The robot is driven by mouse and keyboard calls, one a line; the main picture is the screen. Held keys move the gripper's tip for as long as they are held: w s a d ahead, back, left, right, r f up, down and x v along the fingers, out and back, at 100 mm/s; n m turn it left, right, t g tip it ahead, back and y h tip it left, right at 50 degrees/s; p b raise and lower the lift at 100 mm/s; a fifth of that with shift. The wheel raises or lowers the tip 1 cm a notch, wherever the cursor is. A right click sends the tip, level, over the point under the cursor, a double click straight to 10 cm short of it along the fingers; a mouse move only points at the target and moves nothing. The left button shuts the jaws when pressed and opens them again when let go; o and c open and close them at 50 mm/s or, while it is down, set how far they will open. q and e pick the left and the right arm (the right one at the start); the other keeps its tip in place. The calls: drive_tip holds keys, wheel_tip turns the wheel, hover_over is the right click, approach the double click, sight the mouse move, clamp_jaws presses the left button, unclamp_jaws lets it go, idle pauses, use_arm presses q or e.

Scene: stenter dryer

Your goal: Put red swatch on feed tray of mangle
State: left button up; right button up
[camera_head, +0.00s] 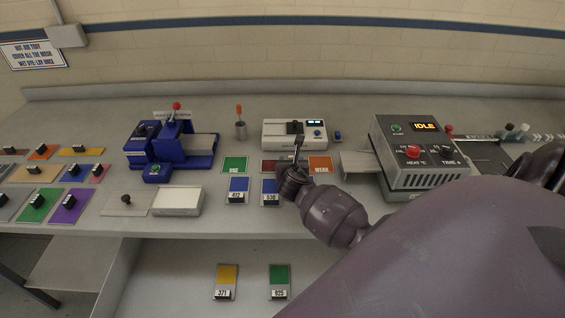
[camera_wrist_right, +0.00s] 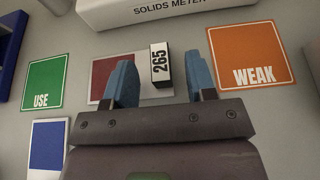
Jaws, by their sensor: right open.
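The red swatch (camera_wrist_right: 102,72) lies flat on the bench between the green USE card and the orange WEAK card. An upright block labelled 265 (camera_wrist_right: 160,62) stands at its right edge. In the head view, the red swatch (camera_head: 269,166) is partly hidden by my right arm. My right gripper (camera_wrist_right: 160,85) is open, with its blue fingers on either side of the 265 block; I cannot tell whether they touch it. The mangle (camera_head: 172,145) is the blue machine at the left, with a red-knobbed lever and a grey flat tray (camera_head: 200,145). My left gripper is not in view.
The solids meter (camera_head: 294,135) stands just behind the gripper. Blue swatches (camera_head: 238,188) lie in front, near the green USE card (camera_head: 235,165) and orange WEAK card (camera_head: 320,165). The grey dryer (camera_head: 419,150) is at right.

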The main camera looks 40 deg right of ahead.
drive_tip(key=shift+w+d+f, duration=0.15)
drive_tip(key=shift+w+d, duration=0.05)
clamp_jaws()
idle(0.4)
